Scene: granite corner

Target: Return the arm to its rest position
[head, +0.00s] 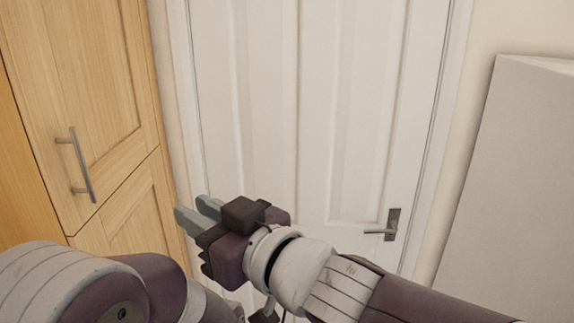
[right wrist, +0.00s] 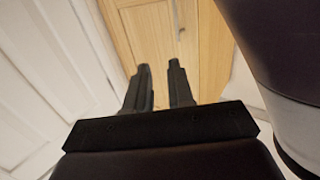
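My right gripper (head: 190,206) reaches in from the lower right of the head view and points left, in front of a white door. Its two grey fingers are apart with nothing between them. In the right wrist view the gripper (right wrist: 160,69) also shows two separate, empty fingers, with wooden cabinet doors beyond them. My left arm shows at the lower left of the head view, close to my right gripper in the picture. I cannot make out my left gripper.
The white panelled door (head: 330,130) is shut, with a metal lever handle (head: 383,228) at its right. A wooden cabinet (head: 85,60) with a bar handle (head: 82,165) stands at the left. A pale grey panel (head: 515,190) stands at the right.

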